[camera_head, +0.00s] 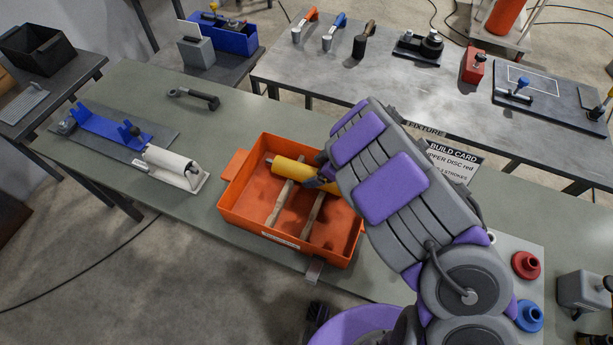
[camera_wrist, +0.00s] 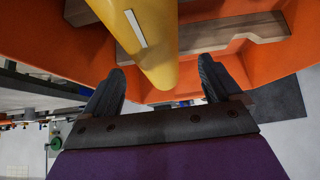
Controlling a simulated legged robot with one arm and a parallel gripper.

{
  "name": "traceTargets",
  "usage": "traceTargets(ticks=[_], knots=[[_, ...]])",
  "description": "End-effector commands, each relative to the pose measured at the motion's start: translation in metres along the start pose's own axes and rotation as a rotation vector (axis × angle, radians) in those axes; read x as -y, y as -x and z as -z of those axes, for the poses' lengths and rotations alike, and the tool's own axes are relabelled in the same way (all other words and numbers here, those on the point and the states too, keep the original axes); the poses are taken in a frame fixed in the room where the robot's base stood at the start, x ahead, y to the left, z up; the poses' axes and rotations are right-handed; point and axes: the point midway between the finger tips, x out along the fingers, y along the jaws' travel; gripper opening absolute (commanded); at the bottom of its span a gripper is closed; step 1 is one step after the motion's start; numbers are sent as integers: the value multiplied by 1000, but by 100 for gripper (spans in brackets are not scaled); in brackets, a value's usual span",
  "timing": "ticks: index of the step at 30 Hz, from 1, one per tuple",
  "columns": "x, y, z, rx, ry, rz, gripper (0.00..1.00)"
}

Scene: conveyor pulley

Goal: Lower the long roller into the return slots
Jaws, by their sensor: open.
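The long yellow roller (camera_head: 292,170) lies in an orange tray (camera_head: 232,203), over two wooden strips. My gripper (camera_head: 322,178) is at the roller's right part, and my arm hides the roller's right end. In the wrist view, the yellow roller (camera_wrist: 150,40) with a white stripe lies between the two dark fingers of my gripper (camera_wrist: 160,72). The fingers are apart, with gaps on both sides of the roller. A blue bracket (camera_head: 100,125) with raised ends sits on a dark mat at the left; I cannot make out its slots clearly.
Red (camera_head: 526,265) and blue (camera_head: 529,316) discs are at the right.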

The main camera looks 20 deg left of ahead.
Motion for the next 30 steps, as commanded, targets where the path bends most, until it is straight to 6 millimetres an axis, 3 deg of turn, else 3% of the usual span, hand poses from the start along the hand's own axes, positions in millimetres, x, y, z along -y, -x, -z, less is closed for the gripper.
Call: traceTargets(ticks=[8,19,26,30], knots=[[-2,-8,-6,-10,-4,-3,92],[-3,-62,-4,0,-1,0,92],[-4,-60,-5,-3,-2,-2,92],[-5,-57,-7,-6,-3,-2,78]])
